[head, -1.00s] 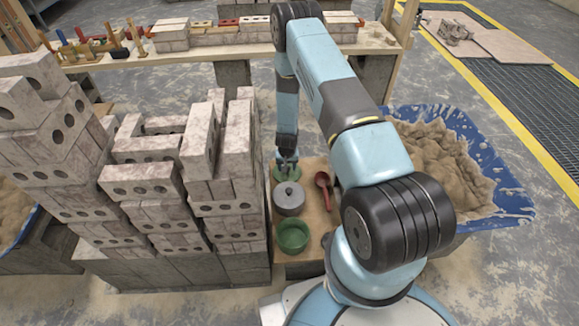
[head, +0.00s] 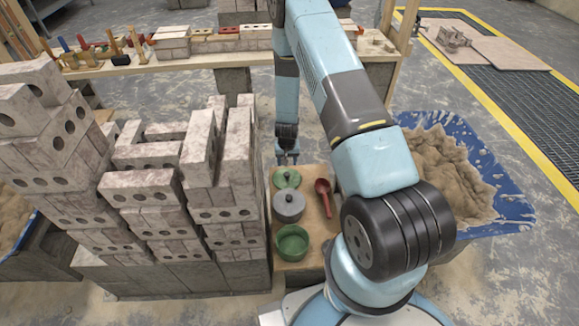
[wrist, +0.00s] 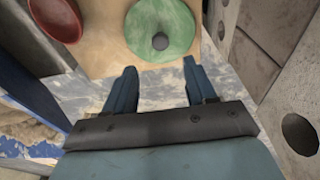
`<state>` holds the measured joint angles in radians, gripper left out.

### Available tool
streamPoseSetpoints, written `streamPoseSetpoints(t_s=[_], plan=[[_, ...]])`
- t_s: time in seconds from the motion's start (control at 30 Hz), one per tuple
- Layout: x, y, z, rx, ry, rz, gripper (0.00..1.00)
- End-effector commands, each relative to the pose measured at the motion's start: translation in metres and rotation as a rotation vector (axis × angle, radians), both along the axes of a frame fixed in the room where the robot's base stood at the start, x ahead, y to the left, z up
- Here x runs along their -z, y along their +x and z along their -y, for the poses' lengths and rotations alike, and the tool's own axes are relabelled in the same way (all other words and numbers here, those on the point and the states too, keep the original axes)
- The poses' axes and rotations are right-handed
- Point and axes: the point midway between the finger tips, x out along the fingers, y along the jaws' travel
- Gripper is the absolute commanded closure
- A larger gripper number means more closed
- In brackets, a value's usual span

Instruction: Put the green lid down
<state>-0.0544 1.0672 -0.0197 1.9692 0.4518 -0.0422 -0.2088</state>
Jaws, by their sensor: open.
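The green lid (head: 287,179) lies on the wooden board (head: 318,215), at its far end behind a grey lidded pot. In the wrist view the lid (wrist: 172,30) shows as a round green disc with a dark knob, flat on the board. My gripper (head: 288,158) is open and empty, just beyond the lid and above it. In the wrist view the two fingertips of my gripper (wrist: 158,72) are apart, with the floor between them and the lid's knob ahead of them. The fingers do not touch the lid.
The grey pot (head: 288,206), a green tub (head: 292,243) and a red ladle (head: 324,197) share the board. Stacked bricks (head: 215,170) rise close on the left. A blue tub of mortar (head: 500,185) stands right. A workbench (head: 180,62) with tools is behind.

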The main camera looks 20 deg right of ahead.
Motion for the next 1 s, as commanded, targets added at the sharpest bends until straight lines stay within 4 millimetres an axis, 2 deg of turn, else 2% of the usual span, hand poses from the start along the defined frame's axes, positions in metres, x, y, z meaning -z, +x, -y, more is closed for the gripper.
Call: streamPoseSetpoints(t_s=[0.2,0.47,0.57,0.67,1.0], plan=[[-0.019,-0.003,-0.001,-0.002,0.000,0.000,0.44],[-0.027,-0.003,-0.002,-0.002,0.001,0.001,0.44],[-0.041,0.002,-0.003,-0.004,0.007,0.011,0.44],[-0.067,0.007,-0.005,-0.009,0.019,0.023,0.44],[-0.173,0.016,-0.013,-0.041,0.055,0.069,0.44]])
